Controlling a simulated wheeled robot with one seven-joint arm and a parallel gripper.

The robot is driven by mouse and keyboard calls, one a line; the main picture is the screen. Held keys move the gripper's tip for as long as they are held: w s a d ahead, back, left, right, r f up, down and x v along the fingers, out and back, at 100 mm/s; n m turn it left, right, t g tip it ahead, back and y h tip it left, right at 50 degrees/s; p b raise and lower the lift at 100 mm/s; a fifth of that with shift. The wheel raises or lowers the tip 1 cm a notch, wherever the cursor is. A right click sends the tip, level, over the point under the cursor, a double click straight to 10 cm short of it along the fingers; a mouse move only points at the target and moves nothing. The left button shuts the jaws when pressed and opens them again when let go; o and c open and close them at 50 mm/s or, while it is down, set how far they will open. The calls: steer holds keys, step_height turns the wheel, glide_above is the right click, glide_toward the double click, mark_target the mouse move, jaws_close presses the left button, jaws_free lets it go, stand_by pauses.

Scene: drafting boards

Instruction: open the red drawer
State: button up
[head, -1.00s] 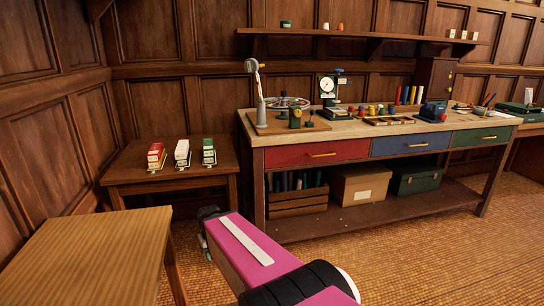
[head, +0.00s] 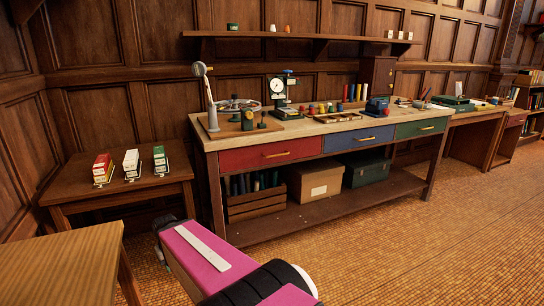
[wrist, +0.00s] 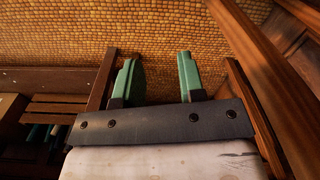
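The red drawer (head: 250,156) is in the left part of the workbench front, with a brass bar handle (head: 277,155). It looks shut, its front flush with the blue drawer (head: 350,140) and green drawer (head: 412,129) to its right. My gripper shows in the wrist view (wrist: 159,80), its two green fingers apart with nothing between them, over the tiled floor. In the head view my pink arm reaches toward the bench's left leg, below and left of the red drawer. The gripper's fingers are hard to make out there. The red drawer does not show in the wrist view.
A wooden crate (head: 255,204), a cardboard box (head: 316,181) and a green case (head: 366,171) sit on the bench's lower shelf. A side table (head: 85,186) stands left, another table (head: 65,268) nearer. The tiled floor (head: 400,250) right of my arm is clear.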

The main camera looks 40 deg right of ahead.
steer(key=w+d+r+m+t+y, duration=0.1)
steer(key=w+d+r+m+t, duration=0.3)
steer(key=d, duration=0.6)
steer(key=w+d+r+m+t+y, duration=0.1)
steer(key=w+d+r+m+t, duration=0.15)
steer(key=w+d, duration=0.5)
steer(key=w+d+r+m+t+y, duration=0.15)
steer(key=w+d+m, duration=0.25)
steer(key=d, duration=0.7)
steer(key=s+d+r+m+t+h, duration=0.25)
steer(key=d+r, duration=0.25)
steer(key=d, duration=0.7)
steer(key=s+d+r+m+t+h, duration=0.2)
steer(key=d+r+m+h, duration=0.15)
steer(key=d, duration=0.85)
steer(key=s+d+r+m+t+h, duration=0.25)
steer(key=d+r+m, duration=0.2)
steer(key=d, duration=0.75)
steer(key=shift+y, duration=0.4)
steer(key=x, duration=1)
steer(key=shift+w+d+r, duration=0.1)
steer(key=shift+w+r, duration=0.05)
steer(key=shift+w, duration=0.05)
jaws_close()
